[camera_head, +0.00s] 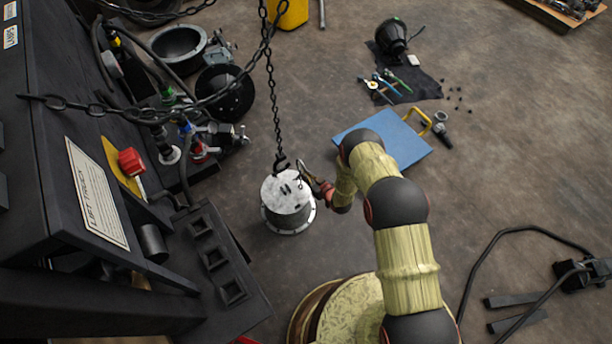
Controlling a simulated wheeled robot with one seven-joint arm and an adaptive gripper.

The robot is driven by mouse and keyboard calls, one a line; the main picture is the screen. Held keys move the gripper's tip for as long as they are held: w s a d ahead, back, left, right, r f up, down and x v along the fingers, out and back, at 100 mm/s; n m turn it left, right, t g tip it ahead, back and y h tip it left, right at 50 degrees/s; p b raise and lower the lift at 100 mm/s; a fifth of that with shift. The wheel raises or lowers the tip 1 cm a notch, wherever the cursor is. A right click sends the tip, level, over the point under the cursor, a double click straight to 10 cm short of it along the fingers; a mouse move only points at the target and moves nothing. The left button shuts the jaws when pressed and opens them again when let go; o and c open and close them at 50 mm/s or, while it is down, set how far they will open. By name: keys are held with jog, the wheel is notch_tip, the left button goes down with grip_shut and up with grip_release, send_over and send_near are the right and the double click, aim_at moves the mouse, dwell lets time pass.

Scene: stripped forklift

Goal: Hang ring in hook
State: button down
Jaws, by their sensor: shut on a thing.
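The hook (281,164) hangs at the lower end of a dark chain, just above the top of a pale grey metal cylinder (287,208). The cylinder stands upright on the floor. My gripper (304,176) is at the upper right of the cylinder's lid, a short way right of the hook. It is shut on the ring, which is small and largely lost against the fingers and the lid. The ring appears apart from the hook, but the view is too small to show the exact gap.
The black forklift body (60,150) fills the left side, with a slack chain (150,112) crossing above the floor. A blue board (405,145) and a dark cloth with tools (405,85) lie to the right. Open floor (520,180) is further right.

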aim_at(301, 162)
jog(key=shift+r, duration=0.2)
jog(key=shift+r+p, duration=2.35)
jog(key=shift+r, duration=1.3)
jog(key=shift+a, duration=0.1)
jog(key=s+a, duration=0.4)
jog(key=a, duration=0.2)
jog(key=shift+s+a+f, duration=0.15)
jog(key=shift+a+f, duration=0.05)
jog(key=shift+f, duration=0.1)
jog(key=shift+s+a+f+b, duration=0.15)
jog(key=shift+a+f+b, duration=0.05)
jog(key=shift+f+b, duration=0.3)
jog(key=shift+s+a+f+b, duration=0.15)
jog(key=shift+a+f+b, duration=0.05)
jog(key=shift+f+b, duration=0.3)
jog(key=shift+r, duration=0.1)
